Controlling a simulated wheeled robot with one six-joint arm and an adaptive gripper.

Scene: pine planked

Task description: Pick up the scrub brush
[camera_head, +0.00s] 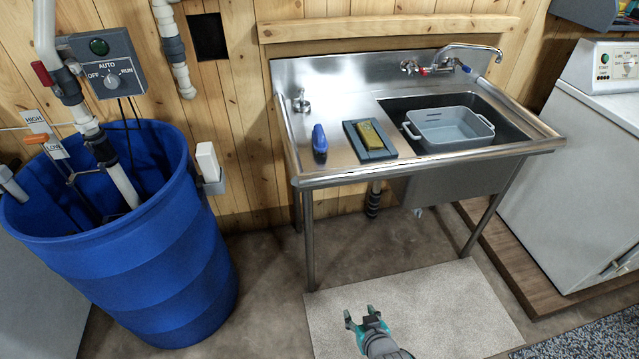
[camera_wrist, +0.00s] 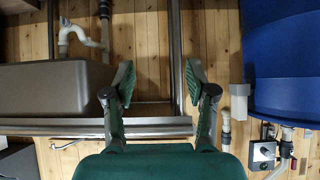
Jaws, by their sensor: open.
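The scrub brush (camera_head: 320,140) looks like a small blue thing on the left part of the steel sink counter (camera_head: 335,175) in the head view. My gripper (camera_head: 361,313) is low in front of the sink, over the pale mat, well below and in front of the counter. Its two fingers also show in the wrist view (camera_wrist: 159,78), spread apart with nothing between them. The brush is not visible in the wrist view.
A dark tray with a yellow sponge (camera_head: 370,133) lies right of the brush. A grey tub (camera_head: 450,128) sits in the basin. A blue barrel (camera_head: 150,260) stands left. The counter's front edge and legs lie between gripper and wall. The mat (camera_head: 450,310) is clear.

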